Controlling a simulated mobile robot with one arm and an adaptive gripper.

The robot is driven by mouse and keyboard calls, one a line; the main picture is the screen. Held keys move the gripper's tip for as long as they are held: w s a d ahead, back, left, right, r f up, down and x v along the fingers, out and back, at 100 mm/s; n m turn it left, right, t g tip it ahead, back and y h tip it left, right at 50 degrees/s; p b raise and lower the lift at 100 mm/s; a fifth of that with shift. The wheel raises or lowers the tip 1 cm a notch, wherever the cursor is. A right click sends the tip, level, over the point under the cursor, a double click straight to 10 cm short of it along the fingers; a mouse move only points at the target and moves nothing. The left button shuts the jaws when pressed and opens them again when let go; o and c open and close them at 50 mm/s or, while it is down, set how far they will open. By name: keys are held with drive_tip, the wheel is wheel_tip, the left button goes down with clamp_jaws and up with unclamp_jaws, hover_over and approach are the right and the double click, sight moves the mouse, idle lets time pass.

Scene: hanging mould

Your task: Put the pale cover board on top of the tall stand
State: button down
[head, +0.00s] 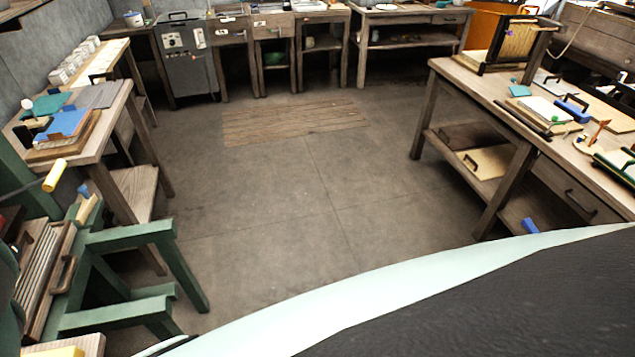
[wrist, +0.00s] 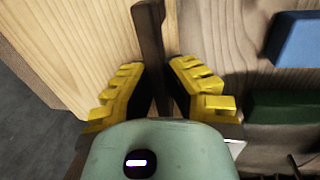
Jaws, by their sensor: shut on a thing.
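In the wrist view, my gripper (wrist: 153,95), with yellow ribbed fingers, is shut on a dark wooden handle (wrist: 150,40). The handle stands by a pale wooden board (wrist: 75,40), which fills the left of that view and looks like the cover board. The handle's join to the board is partly hidden by the fingers. In the head view, a dark wooden frame that may be the tall stand (head: 547,42) is on the right bench, with a pale slatted panel (head: 517,42) in it. My gripper is not visible in the head view.
In the wrist view, a blue block (wrist: 295,38) and a dark green piece (wrist: 285,107) lie right of my gripper. The right bench (head: 450,70) holds several boards and tools. A green trestle (head: 130,237) stands at left. The middle floor (head: 300,190) is clear.

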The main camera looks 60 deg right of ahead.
drive_tip(key=shift+d+f+p, duration=0.1)
drive_tip(key=shift+f+p, duration=0.45)
drive_tip(key=shift+f, duration=0.25)
drive_tip(key=shift+f+p, duration=0.3)
drive_tip(key=shift+f, duration=0.6)
drive_tip(key=c, duration=1.1)
unclamp_jaws()
drive_tip(key=shift+r, duration=0.15)
drive_tip(key=shift+d+r+b, duration=0.1)
drive_tip(key=shift+r+b, duration=0.35)
drive_tip(key=shift+r, duration=0.8)
drive_tip(key=shift+s+d+r+p, duration=0.2)
drive_tip(key=shift+r+p, duration=0.2)
drive_tip(key=shift+r, duration=1.1)
drive_tip(key=shift+s+d+r+p, duration=0.25)
drive_tip(key=shift+r+p, duration=0.2)
drive_tip(key=shift+r, duration=1.1)
drive_tip(key=shift+s+d+r+p, duration=0.2)
drive_tip(key=shift+r+p, duration=0.2)
drive_tip(key=shift+r, duration=1.1)
